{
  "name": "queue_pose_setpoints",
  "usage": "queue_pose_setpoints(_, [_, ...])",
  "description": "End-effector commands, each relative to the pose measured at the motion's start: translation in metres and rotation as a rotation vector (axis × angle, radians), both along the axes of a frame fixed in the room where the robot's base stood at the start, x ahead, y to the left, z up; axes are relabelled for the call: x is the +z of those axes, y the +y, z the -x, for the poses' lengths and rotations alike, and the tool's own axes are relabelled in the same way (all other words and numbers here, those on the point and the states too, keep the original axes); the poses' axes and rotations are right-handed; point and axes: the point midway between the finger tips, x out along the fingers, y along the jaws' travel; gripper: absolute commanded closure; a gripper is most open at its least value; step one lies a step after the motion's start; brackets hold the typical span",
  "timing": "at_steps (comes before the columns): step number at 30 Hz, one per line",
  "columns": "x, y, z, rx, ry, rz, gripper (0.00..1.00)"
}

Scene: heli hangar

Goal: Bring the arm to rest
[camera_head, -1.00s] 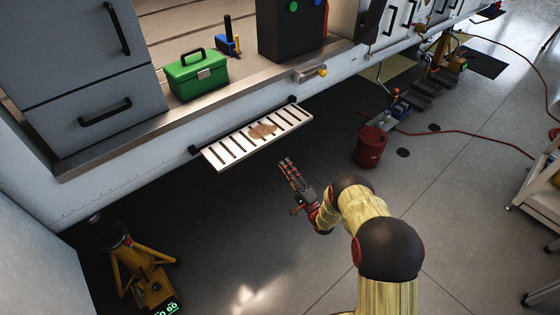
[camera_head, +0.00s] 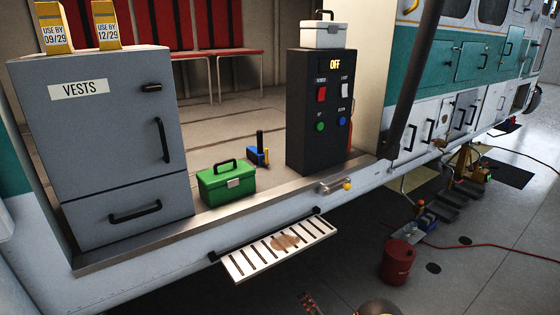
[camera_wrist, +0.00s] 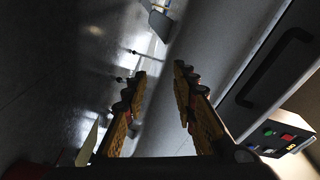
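My gripper (camera_head: 311,304) shows only as a small part at the bottom edge of the head view, below the slatted step. Part of my arm (camera_head: 380,308) shows beside it at the same edge; the rest is out of frame. In the wrist view my gripper (camera_wrist: 160,72) has its two fingers apart with nothing between them. The fingers point toward a grey surface and the dark floor.
A slatted step (camera_head: 262,262) juts from the helicopter's side. A green toolbox (camera_head: 225,188), a grey vests cabinet (camera_head: 115,130) and a black control box (camera_head: 318,125) stand on the deck. A red can (camera_head: 397,262) stands on the floor at right.

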Motion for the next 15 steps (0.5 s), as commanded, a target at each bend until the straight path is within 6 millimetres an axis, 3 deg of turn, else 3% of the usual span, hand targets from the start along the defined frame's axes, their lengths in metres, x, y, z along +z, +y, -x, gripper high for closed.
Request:
queue_pose_setpoints(1, [-0.029,-0.006,0.005,-0.022,0.076,0.096,0.72])
queue_pose_setpoints(3, [-0.057,-0.018,0.009,-0.043,0.174,0.239,0.72])
queue_pose_setpoints(7, [-0.083,-0.043,0.02,-0.048,0.343,0.489,0.72])
queue_pose_setpoints(11, [-0.075,-0.07,0.037,-0.016,0.501,0.713,0.72])
queue_pose_setpoints(15, [-0.037,-0.097,0.067,0.052,0.662,0.915,0.72])
